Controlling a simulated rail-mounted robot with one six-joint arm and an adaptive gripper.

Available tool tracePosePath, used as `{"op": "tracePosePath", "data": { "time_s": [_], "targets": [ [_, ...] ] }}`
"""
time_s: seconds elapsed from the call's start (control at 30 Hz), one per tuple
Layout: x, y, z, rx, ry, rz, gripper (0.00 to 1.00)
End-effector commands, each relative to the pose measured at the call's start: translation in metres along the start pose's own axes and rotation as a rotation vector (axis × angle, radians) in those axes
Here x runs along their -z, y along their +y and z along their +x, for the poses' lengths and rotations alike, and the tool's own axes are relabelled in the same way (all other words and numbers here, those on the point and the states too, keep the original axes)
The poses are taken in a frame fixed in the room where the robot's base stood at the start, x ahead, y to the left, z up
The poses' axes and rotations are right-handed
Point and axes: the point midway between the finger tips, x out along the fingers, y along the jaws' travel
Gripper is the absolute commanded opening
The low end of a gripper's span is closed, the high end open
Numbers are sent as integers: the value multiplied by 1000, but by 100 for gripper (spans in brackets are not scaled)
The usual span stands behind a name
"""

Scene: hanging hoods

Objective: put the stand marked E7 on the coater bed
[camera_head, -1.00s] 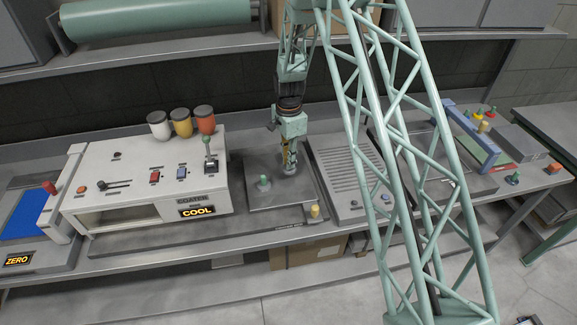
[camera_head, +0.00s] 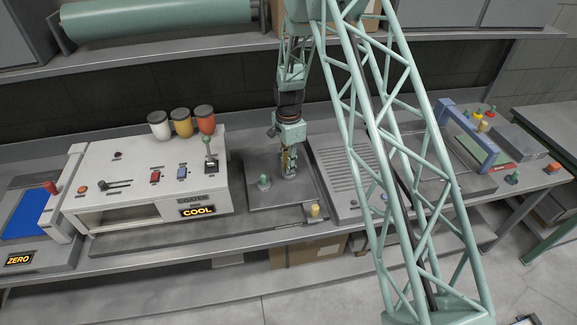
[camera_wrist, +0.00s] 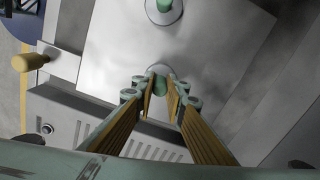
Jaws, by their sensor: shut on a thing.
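My gripper (camera_head: 288,169) is over the grey coater bed (camera_head: 285,200), right of the white coater. It is shut on a green-knobbed stand (camera_head: 289,175). In the wrist view the green knob (camera_wrist: 161,86) is between the fingertips, above its pale round base. The base is at the bed surface; I cannot tell whether it touches. A second green stand (camera_head: 264,182) stands on the bed to the left, and it shows at the top of the wrist view (camera_wrist: 164,8). No E7 mark is readable on either.
A yellow knob (camera_head: 315,211) sticks up at the bed's front right corner. The coater (camera_head: 150,180) with a COOL display stands left. A slatted grey unit (camera_head: 345,178) is right of the bed. Another green stand (camera_head: 513,177) is far right on the bench.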

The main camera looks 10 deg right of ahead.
Motion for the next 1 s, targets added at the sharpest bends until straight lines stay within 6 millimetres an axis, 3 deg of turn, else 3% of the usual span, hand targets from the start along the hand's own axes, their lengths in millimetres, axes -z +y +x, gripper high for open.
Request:
{"op": "tracePosePath", "data": {
  "time_s": [0.53, 0.57, 0.7, 1.0],
  "targets": [
    [0, 0, 6, 1, 0, 0, 0],
    [0, 0, 5, 1, 0, 0, 13],
    [0, 0, 5, 1, 0, 0, 25],
    [0, 0, 5, 1, 0, 0, 25]
  ]
}}
